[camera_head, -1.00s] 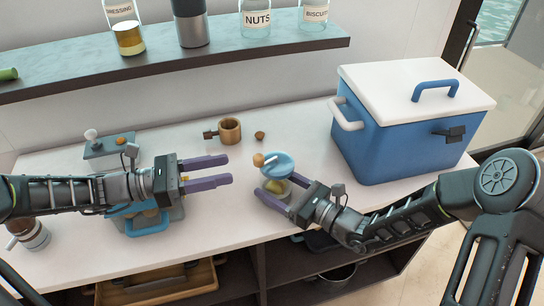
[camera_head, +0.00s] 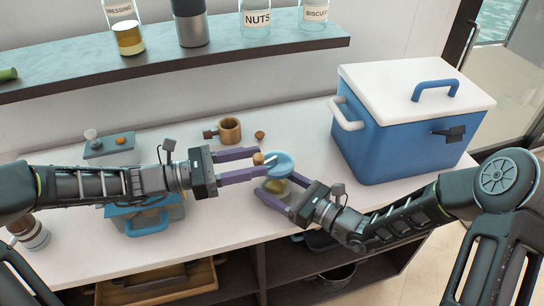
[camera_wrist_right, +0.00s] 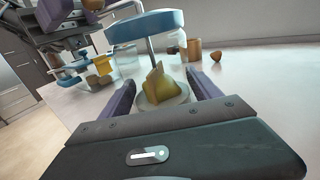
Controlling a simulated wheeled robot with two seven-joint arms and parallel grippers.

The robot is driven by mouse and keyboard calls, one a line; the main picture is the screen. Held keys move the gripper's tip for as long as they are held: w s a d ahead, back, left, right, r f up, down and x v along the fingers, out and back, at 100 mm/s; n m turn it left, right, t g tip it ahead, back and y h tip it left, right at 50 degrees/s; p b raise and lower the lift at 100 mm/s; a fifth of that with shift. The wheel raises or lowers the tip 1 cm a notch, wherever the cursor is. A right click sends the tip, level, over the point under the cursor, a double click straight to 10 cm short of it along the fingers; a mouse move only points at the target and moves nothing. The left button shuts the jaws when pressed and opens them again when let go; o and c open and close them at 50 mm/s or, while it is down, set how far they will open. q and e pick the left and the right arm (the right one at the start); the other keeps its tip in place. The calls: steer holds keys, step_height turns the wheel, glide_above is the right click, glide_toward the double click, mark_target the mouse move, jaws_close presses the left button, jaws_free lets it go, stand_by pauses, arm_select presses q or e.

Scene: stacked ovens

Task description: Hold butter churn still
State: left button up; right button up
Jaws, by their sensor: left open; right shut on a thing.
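The butter churn is a clear jar with a yellow lump inside, a round blue lid (camera_head: 280,165) and a wooden crank knob (camera_head: 258,158). It stands upright on the white counter near its front edge. My right gripper (camera_head: 279,188) is shut on the jar below the lid. The right wrist view shows the yellow lump (camera_wrist_right: 161,82) between its purple fingers, under the blue lid (camera_wrist_right: 145,27). My left gripper (camera_head: 257,163) is open beside the lid, its fingers on either side of the knob. Whether they touch it I cannot tell.
A blue cooler (camera_head: 395,135) with a white lid stands to the right. A wooden cup (camera_head: 229,130) and a small brown piece (camera_head: 260,135) lie behind the churn. A blue-handled container (camera_head: 148,222) sits under my left arm. A shelf (camera_head: 180,62) with jars runs above.

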mark_target(272, 169)
arm_select(q)
steer(key=x, duration=0.4)
steer(key=shift+w+d, duration=0.15)
steer(key=shift+d, duration=0.25)
steer(key=shift+c, duration=0.2)
jaws_close()
